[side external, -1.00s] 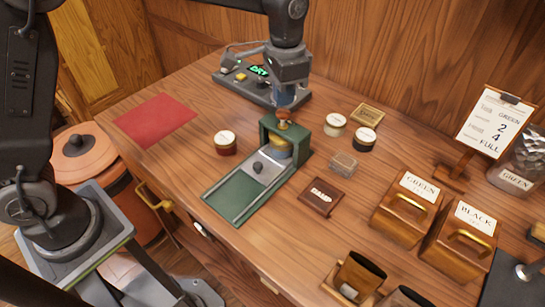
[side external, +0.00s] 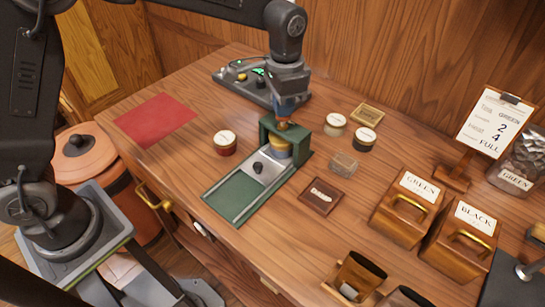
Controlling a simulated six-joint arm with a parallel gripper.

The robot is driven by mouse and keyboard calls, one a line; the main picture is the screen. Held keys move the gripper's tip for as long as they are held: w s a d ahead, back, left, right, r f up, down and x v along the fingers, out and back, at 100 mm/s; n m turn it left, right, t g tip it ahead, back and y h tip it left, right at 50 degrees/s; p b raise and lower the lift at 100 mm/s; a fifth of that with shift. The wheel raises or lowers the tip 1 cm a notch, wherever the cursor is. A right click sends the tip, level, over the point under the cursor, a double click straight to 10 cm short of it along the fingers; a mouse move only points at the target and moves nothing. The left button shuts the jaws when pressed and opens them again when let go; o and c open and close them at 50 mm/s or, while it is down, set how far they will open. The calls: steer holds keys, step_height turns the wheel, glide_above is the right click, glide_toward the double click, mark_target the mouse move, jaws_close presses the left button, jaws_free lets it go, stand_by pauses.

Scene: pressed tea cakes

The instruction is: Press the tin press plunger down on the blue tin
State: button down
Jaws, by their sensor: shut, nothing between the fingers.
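The green tin press (side external: 240,192) stands mid-table, with a long bed reaching to the front left and an upright frame at its back end. The copper-coloured plunger knob (side external: 283,124) is on top of the frame. My gripper (side external: 286,116) points down right over the knob, shut with nothing between its fingers, and its tips look to be touching the knob. Under the frame a round yellowish piece (side external: 279,148) shows. I cannot make out a blue tin there; the frame hides part of that spot. A grey slide with a dark knob (side external: 258,167) lies in front.
A control box (side external: 245,83) with a green display sits behind. A red tin (side external: 225,143) stands left of the press; a white-lidded tin (side external: 335,124) and a dark tin (side external: 364,139) stand right. Wooden boxes (side external: 408,205) are farther right. A red mat (side external: 155,120) lies clear at left.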

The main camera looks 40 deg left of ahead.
steer(key=shift+f, duration=0.35)
steer(key=shift+r, duration=2.8)
steer(key=shift+s+a+r, duration=0.15)
steer(key=shift+r, duration=0.05)
steer(key=s+a+r+n+t, duration=0.25)
steer(key=s+a, duration=0.25)
steer(key=s, duration=0.3)
steer(key=s+a+r+n+t, duration=0.1)
steer(key=s+a+r+n, duration=0.1)
steer(key=s+a+r, duration=0.45)
steer(key=s+f+n+t, duration=0.1)
steer(key=s+f+t, duration=0.1)
steer(key=s+f, duration=0.3)
steer(key=s+a, duration=0.1)
steer(key=s, duration=0.3)
steer(key=shift+f, duration=0.2)
